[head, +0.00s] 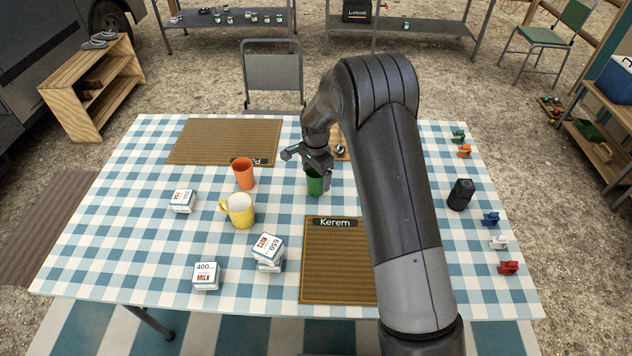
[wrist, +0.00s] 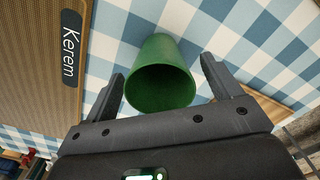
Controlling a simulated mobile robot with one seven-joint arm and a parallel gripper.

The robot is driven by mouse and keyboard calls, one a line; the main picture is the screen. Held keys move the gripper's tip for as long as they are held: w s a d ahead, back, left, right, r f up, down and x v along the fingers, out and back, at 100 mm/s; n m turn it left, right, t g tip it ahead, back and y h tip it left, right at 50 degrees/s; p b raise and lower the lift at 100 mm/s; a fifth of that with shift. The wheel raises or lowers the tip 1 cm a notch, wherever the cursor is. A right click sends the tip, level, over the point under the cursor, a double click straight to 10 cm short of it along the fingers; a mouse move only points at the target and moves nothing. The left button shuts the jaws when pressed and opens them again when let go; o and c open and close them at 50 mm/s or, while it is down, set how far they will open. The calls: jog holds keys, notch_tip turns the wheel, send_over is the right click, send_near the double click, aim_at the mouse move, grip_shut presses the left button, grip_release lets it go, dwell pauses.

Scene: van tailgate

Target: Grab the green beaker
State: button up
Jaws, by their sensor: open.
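The green beaker (head: 315,184) stands on the checked table (head: 130,235), just above the mat labelled Kerem. My gripper (head: 308,167) is over it and hides its upper part in the head view. In the wrist view the beaker (wrist: 160,76) shows its open, empty mouth, just ahead of and partly between the fingers. My gripper (wrist: 164,78) is open there, with one finger on each side of the beaker and a gap visible on both sides. I cannot tell whether the fingertips are level with its rim.
The Kerem mat (head: 335,265) lies in front. A black container (head: 460,194) and small coloured clips (head: 490,219) are at right.

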jog(key=shift+f, duration=0.25)
jog(key=c, duration=1)
